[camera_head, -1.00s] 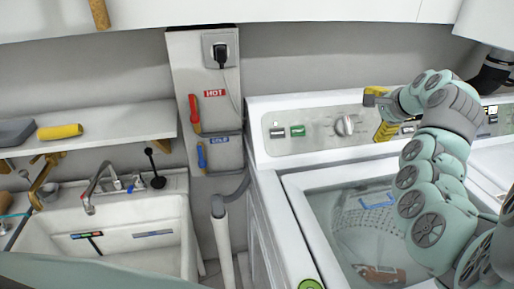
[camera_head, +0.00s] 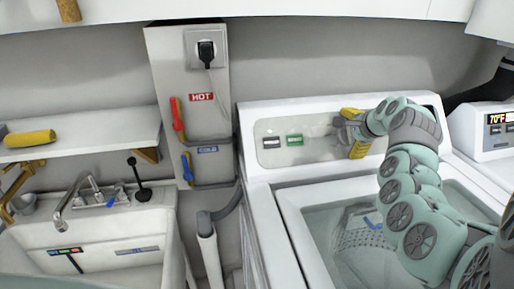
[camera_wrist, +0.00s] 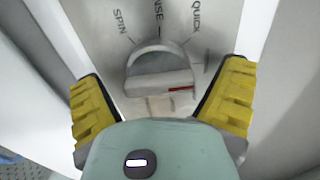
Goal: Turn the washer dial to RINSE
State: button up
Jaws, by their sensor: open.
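The washer dial (camera_wrist: 158,72) is a round grey-white knob with a raised grip bar and a red mark on the bar. The red mark is on the right side, pointing right, below the QUICK label. The labels SPIN, a partly cut-off "NSE" and QUICK run from left to right above the dial. My gripper (camera_wrist: 162,88) is open, with one yellow finger on each side of the dial and a visible gap to it. In the head view, my gripper (camera_head: 353,131) is at the washer's control panel (camera_head: 317,150) and mostly hides the dial.
The washer lid (camera_head: 292,222) has a see-through window below my arm. A dark and a green button (camera_head: 295,140) sit left of the dial. A sink (camera_head: 110,235) and a shelf (camera_head: 95,135) are at left. Another machine (camera_head: 492,135) stands at right.

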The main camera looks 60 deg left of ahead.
jog(key=shift+s, duration=0.1)
jog(key=shift+c, duration=0.3)
jog(key=c, duration=1.1)
jog(key=shift+c, duration=0.2)
jog(key=shift+f+n+b, duration=0.15)
jog(key=shift+n+b, duration=0.15)
jog(key=shift+b, duration=0.1)
jog(key=n+b, duration=0.2)
jog(key=b, duration=0.1)
jog(key=shift+f+n, duration=0.15)
jog(key=shift+n, duration=0.25)
jog(key=n+b, duration=0.5)
jog(key=b, duration=0.1)
jog(key=n+b, duration=0.5)
jog(key=shift+b, duration=0.4)
jog(key=shift+r+n+b, duration=0.2)
jog(key=shift+n+b, duration=0.75)
jog(key=shift+n, duration=0.15)
